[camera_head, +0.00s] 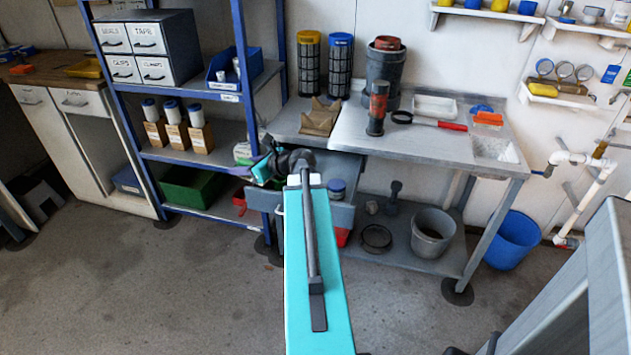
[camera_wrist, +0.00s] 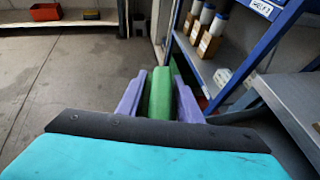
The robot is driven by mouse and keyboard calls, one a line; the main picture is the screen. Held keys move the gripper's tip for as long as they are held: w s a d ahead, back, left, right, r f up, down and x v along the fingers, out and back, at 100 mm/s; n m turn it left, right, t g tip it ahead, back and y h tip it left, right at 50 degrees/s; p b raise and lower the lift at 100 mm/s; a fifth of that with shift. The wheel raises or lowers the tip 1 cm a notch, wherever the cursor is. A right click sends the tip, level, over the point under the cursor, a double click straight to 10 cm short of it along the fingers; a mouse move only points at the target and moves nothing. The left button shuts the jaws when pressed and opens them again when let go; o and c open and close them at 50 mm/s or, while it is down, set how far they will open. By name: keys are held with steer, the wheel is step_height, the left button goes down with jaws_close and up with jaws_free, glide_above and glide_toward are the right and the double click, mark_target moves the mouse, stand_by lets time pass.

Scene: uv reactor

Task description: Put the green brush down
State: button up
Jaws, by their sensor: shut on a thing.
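The green brush (camera_wrist: 160,95) is between the two purple fingers of my gripper (camera_wrist: 159,100) in the wrist view. The fingers press on it from both sides, and only a green block-like part shows. In the head view my gripper (camera_head: 257,168) is at the right end of the blue shelf rack, beside the left end of the steel bench. A bit of green (camera_head: 243,150) shows by the fingers there. The brush's bristles and far end cannot be made out.
The blue rack (camera_head: 240,50) holds boxed bottles (camera_head: 175,130) and a green crate (camera_head: 190,187). The steel bench (camera_head: 345,135) carries filter cartridges, a grey housing (camera_head: 384,75) and a tray (camera_head: 435,106). A blue bucket (camera_head: 513,240) stands on the floor.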

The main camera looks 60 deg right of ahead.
steer(key=s+d+f+m+h+b, duration=0.1)
steer(key=s+d+m+h+b, duration=0.1)
steer(key=s+d, duration=0.6)
steer(key=s+d+f+m+g+h+b, duration=0.1)
steer(key=s+d+f+m+h+b, duration=0.1)
steer(key=s+d, duration=0.7)
steer(key=d+m+h, duration=0.1)
steer(key=d+h, duration=0.1)
steer(key=d, duration=0.2)
steer(key=shift+s+m+h, duration=0.15)
steer(key=shift+m+h, duration=0.15)
steer(key=shift+m, duration=0.1)
steer(key=shift+f, duration=0.1)
steer(key=x, duration=0.5)
steer(key=f+x, duration=0.1)
steer(key=x, duration=0.5)
steer(key=shift+f+b, duration=0.1)
steer(key=shift+b, duration=0.3)
steer(key=shift+w+d+f, duration=0.2)
steer(key=shift+w+d, duration=0.05)
steer(key=shift+w, duration=0.05)
steer(key=x, duration=0.2)
steer(key=shift+w+d+f, duration=0.15)
steer(key=shift+w+f, duration=0.05)
steer(key=shift+f, duration=0.2)
steer(key=shift+w+d+f, duration=0.1)
steer(key=shift+w+f, duration=0.25)
steer(key=shift+f, duration=0.05)
